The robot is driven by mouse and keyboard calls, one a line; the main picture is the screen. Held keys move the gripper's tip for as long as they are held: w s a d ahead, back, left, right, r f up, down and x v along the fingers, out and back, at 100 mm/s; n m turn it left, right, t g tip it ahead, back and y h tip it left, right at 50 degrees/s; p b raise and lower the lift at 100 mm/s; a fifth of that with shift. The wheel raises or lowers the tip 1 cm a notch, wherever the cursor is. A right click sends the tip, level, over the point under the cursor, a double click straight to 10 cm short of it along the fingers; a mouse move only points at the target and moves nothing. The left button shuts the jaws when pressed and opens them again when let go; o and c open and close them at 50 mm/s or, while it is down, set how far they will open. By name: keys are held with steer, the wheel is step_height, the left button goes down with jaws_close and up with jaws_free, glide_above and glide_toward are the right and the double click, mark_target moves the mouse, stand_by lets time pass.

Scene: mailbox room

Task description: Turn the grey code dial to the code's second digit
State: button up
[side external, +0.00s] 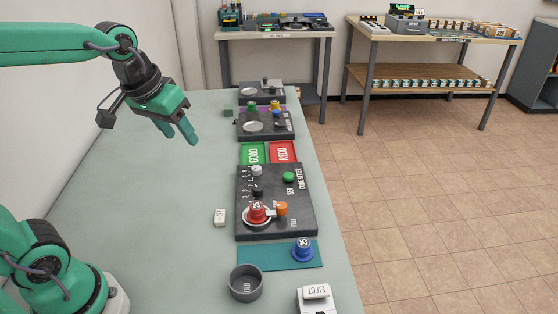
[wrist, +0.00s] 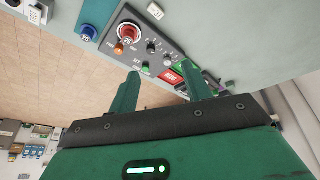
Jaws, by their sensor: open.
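The dark code setter panel (side external: 296,224) lies on the grey-green table. A light grey dial (side external: 257,170) stands near its far left corner, beside small white scale marks; the digits are too small to read. A black knob (side external: 257,192) sits just nearer. A green button (side external: 289,176) by the word SET is to its right. A red knob (side external: 257,210) and an orange lever (side external: 281,208) are at the near end; the red knob also shows in the wrist view (wrist: 128,33). My gripper (side external: 180,135) is open and empty, raised left of the panel, apart from it.
Green GOOD (side external: 252,153) and red REDO (side external: 283,152) trays lie beyond the panel, with more dark devices behind. A blue knob (side external: 303,247) on a teal mat, a grey OLD cup (side external: 246,284) and an EJECT button (side external: 316,292) are nearer. A white tile (side external: 220,217) lies left. The table's left side is clear.

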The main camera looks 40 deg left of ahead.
steer(key=w+a+f+n+g, duration=0.1)
steer(key=w+f+n+g, duration=0.2)
steer(key=w, duration=1)
steer(key=n+g, duration=0.1)
steer(key=n, duration=0.3)
glide_toward(256, 167)
steer(key=shift+s+d+f, duration=0.1)
steer(key=shift+d, duration=0.1)
steer(key=shift+f, duration=0.3)
steer(key=shift+f, duration=3.9)
steer(key=c, duration=1)
